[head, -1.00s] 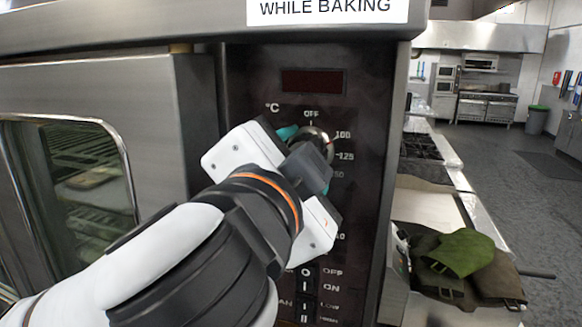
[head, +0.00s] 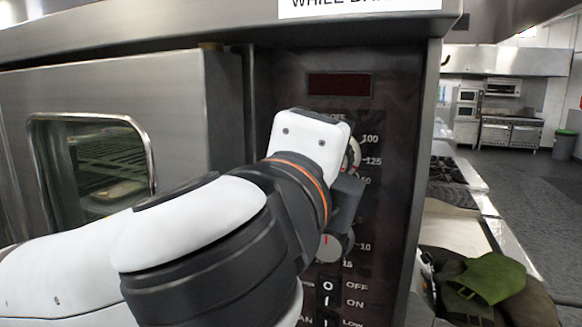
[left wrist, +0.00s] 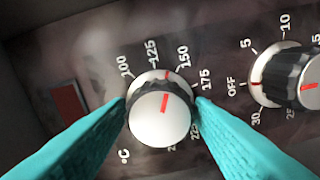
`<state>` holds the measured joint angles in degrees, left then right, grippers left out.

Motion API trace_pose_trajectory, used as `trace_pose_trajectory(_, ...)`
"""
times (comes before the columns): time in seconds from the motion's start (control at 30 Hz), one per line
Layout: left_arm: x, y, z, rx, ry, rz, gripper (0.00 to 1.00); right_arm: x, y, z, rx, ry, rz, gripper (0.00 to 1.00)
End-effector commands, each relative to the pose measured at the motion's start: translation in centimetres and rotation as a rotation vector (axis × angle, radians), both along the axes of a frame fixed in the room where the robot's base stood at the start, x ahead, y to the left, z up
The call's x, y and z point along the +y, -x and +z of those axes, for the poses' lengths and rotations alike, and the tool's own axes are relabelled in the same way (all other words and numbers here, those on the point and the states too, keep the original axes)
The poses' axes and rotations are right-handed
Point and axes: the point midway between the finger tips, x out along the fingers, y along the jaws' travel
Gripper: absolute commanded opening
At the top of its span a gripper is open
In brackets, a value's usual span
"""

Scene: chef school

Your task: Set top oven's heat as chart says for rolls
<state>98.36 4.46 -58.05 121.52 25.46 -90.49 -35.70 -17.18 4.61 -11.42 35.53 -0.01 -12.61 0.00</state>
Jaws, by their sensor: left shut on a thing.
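The top oven's °C heat knob (left wrist: 160,118) is silver with a red line on its face. In the left wrist view its red mark sits between 125 and 150, seemingly nearer 150. My left gripper (left wrist: 161,106) is shut on this knob, with one teal finger on each side. In the head view, my left gripper (head: 345,180) covers most of the heat dial, and only a bit of the knob's rim (head: 355,153) shows. The chart for rolls is not in view, only a cut-off white sign (head: 350,4) above the panel. My right gripper is not in view.
A second knob, a timer dial (left wrist: 290,82), lies close beside my gripper; its red mark is at OFF. In the head view it sits just below (head: 328,245), above the rocker switches (head: 328,292). A dark display (head: 340,84) is above.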

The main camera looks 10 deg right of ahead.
Motion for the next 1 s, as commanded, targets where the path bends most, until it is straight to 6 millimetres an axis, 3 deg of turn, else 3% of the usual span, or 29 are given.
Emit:
trace_pose_trajectory(0.4,-0.06,0.04,-0.19,-0.123,-0.190,-0.002,0.25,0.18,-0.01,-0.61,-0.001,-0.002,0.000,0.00)
trace_pose_trajectory(1.0,-0.10,0.05,-0.27,-0.145,-0.228,-0.003,0.25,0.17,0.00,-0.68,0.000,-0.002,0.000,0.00)
